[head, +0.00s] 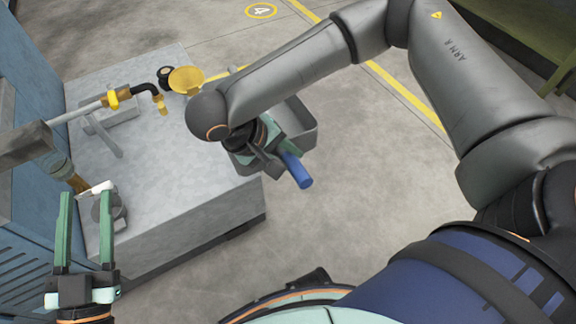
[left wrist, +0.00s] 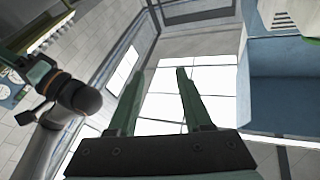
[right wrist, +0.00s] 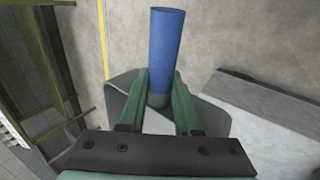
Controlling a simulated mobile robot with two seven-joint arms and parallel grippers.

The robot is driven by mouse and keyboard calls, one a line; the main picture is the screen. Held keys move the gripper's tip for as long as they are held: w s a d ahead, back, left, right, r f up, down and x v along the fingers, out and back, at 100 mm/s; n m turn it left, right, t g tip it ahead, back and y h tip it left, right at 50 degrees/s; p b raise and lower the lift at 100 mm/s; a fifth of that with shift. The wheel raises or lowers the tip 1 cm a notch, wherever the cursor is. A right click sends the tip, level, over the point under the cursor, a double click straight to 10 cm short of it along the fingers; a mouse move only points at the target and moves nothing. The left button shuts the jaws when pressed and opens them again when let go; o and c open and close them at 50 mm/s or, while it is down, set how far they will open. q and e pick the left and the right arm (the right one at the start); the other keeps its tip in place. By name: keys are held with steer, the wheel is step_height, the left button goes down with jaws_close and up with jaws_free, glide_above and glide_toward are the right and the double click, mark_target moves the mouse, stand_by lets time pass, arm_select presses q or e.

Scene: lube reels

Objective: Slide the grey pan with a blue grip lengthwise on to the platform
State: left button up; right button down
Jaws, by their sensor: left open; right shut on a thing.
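The grey pan (head: 296,127) is held in the air at the right edge of the platform, partly hidden by my right arm. Its blue grip (head: 297,170) points down and right in the head view and stands up in the right wrist view (right wrist: 166,50). My right gripper (right wrist: 158,98) is shut on the pan at the base of the blue grip. The grey platform (head: 190,215) is a block with a flat top; its edge shows beside the pan in the right wrist view. My left gripper (head: 85,195) is open and empty at the platform's front left.
A blue cabinet (head: 35,95) stands at left. The floor to the right is open.

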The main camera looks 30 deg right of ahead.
arm_select(q)
steer(key=s+d+m+t+h+b, duration=0.1)
steer(key=s+m+h+b, duration=0.4)
steer(key=b, duration=0.4)
steer(key=shift+s+d+r+t+h, duration=0.35)
steer(key=shift+r+h, duration=0.1)
steer(key=shift+h, duration=0.35)
